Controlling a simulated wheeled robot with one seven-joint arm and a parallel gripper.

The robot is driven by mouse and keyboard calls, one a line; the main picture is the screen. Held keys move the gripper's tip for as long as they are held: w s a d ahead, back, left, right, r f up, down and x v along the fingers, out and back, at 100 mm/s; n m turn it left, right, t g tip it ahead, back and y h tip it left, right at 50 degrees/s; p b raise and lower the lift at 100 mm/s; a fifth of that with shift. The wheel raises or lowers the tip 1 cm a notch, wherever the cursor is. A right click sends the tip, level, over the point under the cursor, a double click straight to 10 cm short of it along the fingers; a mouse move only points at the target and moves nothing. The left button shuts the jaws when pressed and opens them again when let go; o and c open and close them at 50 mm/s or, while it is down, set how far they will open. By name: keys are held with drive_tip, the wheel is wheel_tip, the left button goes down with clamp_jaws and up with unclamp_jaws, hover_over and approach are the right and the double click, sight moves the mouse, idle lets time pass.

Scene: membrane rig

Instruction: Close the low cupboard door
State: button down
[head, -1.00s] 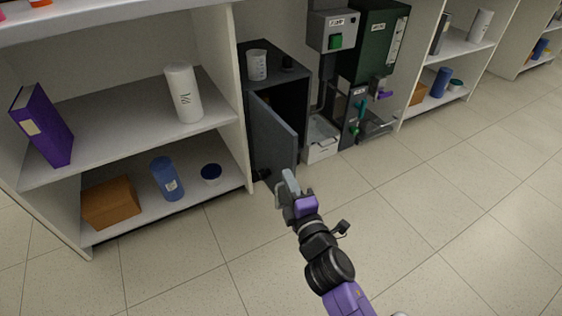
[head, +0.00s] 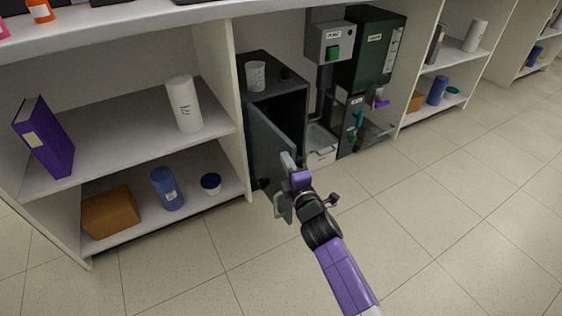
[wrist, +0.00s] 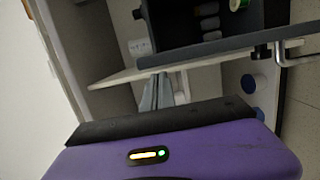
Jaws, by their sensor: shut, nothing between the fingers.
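The low cupboard (head: 272,63) is a dark grey box between the shelves. Its door (head: 265,140) stands open, swung out from the left side, and part of the dark interior shows. My gripper (head: 287,160) is shut and empty, at the free right edge of the door, overlapping its lower part in the head view. I cannot tell whether it touches the door. In the wrist view the closed fingers (wrist: 157,92) show beyond the purple gripper body, below a dark panel edge with a metal handle (wrist: 290,52), probably the door.
A beaker (head: 256,76) stands on the cupboard. White shelves (head: 120,135) with a purple binder (head: 44,138), bottles and a brown box (head: 111,212) are on the left. A green machine (head: 372,48) and a white tray (head: 321,150) are on the right. The floor in front is clear.

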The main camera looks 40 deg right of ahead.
drive_tip(key=shift+s+d, duration=0.1)
drive_tip(key=shift+d, duration=0.1)
drive_tip(key=shift+d+p, duration=0.15)
drive_tip(key=shift+p, duration=0.2)
